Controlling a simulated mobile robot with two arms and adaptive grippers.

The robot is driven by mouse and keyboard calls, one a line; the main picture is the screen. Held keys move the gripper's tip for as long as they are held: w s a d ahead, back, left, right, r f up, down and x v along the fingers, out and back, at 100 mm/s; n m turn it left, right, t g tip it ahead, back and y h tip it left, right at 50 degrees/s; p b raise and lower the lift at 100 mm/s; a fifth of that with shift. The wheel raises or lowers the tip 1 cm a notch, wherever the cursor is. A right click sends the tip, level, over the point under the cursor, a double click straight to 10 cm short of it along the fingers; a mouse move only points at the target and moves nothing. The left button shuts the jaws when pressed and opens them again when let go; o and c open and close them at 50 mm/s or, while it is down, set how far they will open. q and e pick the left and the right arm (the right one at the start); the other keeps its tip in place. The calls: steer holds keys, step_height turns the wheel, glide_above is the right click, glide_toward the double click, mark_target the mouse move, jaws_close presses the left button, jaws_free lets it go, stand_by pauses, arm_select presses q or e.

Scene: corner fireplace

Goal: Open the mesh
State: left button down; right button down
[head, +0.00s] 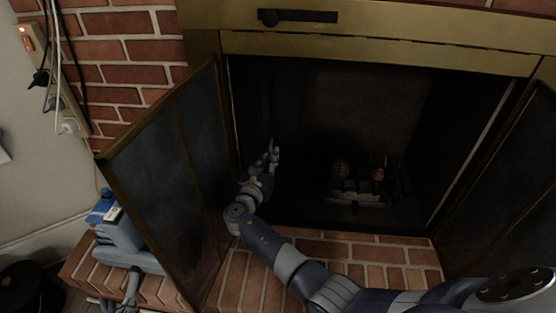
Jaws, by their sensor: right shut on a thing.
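The fireplace opening (370,120) is dark inside. The mesh is very dark and hard to make out against the firebox; I cannot tell its edges or how far it is drawn. My right gripper (273,149) is at the left part of the opening, fingers pointing up, to the right of the left door's hinge side. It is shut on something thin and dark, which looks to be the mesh. My right arm reaches there from the lower right, across the hearth. My left gripper is not in view.
A framed dark left door (165,170) stands swung open, and the right door (515,170) stands open at the right edge. Logs on a grate (357,195) lie inside. A grey and blue object (125,238) is on the brick ledge. Cables hang from a wall outlet (68,125).

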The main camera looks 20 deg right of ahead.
steer(key=shift+a+f, duration=0.1)
steer(key=shift+a, duration=0.15)
steer(key=c, duration=2)
jaws_free()
steer(key=v, duration=1.2)
